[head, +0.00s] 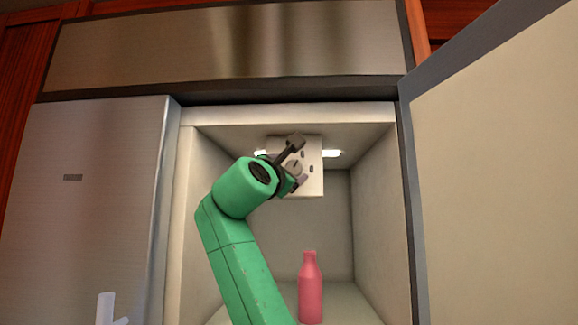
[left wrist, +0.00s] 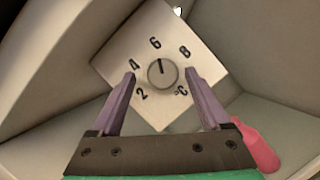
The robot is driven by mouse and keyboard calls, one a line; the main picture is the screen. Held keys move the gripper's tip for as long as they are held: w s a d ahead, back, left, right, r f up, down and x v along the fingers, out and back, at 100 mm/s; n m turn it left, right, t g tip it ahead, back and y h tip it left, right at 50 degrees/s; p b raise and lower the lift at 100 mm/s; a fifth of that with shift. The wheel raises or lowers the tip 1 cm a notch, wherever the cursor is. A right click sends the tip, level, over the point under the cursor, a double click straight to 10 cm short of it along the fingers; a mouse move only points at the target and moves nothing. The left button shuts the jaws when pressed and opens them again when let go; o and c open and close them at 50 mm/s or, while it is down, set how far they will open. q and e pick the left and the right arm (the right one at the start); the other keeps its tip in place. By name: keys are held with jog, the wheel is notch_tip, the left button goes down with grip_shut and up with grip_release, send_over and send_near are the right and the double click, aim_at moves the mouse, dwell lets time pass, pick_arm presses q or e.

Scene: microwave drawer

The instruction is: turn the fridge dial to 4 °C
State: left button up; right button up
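The fridge dial (left wrist: 162,73) is a round grey knob on a white square panel (left wrist: 130,45) marked 2, 4, 6, 8 and °C. Its dark pointer line aims up, close to the 6. In the head view the panel (head: 313,184) hangs at the top of the open fridge compartment, and the dial (head: 295,168) shows partly behind my gripper. My left gripper (head: 298,162) is open in front of the panel. In the left wrist view its purple fingers (left wrist: 160,77) stand on either side of the dial, with gaps to it. My right gripper is not in view.
A pink bottle (head: 310,288) stands on the compartment floor (head: 352,303), below the panel. The open fridge door (head: 500,170) is at the right. A closed silver door (head: 85,200) is at the left. A pale upright object (head: 105,308) shows at the lower left edge.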

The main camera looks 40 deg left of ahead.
pick_arm(q)
jog(key=shift+w, duration=0.15)
jog(key=c, duration=0.5)
jog(key=shift+w, duration=0.1)
grip_shut()
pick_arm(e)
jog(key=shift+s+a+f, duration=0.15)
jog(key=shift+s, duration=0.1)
pick_arm(q)
jog(key=shift+f, duration=0.1)
